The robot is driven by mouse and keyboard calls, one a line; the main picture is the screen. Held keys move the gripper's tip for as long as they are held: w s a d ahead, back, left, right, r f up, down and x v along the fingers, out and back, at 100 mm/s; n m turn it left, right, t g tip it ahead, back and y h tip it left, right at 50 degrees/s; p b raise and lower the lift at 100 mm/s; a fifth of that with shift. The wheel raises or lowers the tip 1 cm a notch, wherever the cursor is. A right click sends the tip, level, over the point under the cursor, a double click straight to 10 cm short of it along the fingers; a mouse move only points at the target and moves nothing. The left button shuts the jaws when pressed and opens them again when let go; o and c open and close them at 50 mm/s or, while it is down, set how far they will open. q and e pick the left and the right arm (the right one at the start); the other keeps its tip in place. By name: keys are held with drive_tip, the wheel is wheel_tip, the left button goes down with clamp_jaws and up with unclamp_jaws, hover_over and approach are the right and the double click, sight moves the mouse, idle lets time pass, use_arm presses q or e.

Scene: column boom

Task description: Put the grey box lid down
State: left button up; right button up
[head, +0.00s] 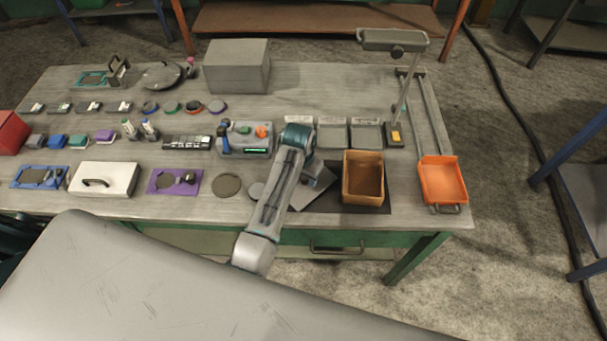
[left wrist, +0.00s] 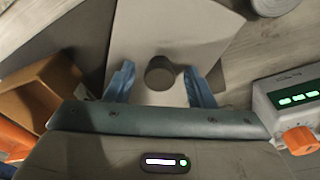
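The grey box lid (head: 317,190) is a flat plate at the front of the table, left of the open brown box (head: 363,195) and by the dark mat (head: 383,207). In the left wrist view the lid (left wrist: 205,38) has a round grey knob (left wrist: 160,73). My left gripper (head: 311,176) is over the lid. Its two blue fingers (left wrist: 160,82) stand on either side of the knob with a gap on each side, so it is open. Whether the lid rests fully flat is hard to tell. My right gripper is not in view.
A device with a green display and orange knob (head: 262,131) stands behind left. An orange tray (head: 442,182) is at the right, near a lamp-like stand (head: 394,38). A grey block (head: 237,68) stands at the back. Small round discs lie left of the lid.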

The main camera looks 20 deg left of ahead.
sight(302, 186)
use_arm(q)
drive_tip(key=shift+r, duration=0.25)
wheel_tip(302, 186, up, 12)
drive_tip(key=s+b, duration=0.1)
drive_tip(key=b, duration=0.1)
drive_tip(key=shift+s+a, duration=0.15)
drive_tip(key=shift+s, duration=0.15)
drive_tip(key=shift+w+f, duration=0.1)
drive_tip(key=shift+f, duration=0.05)
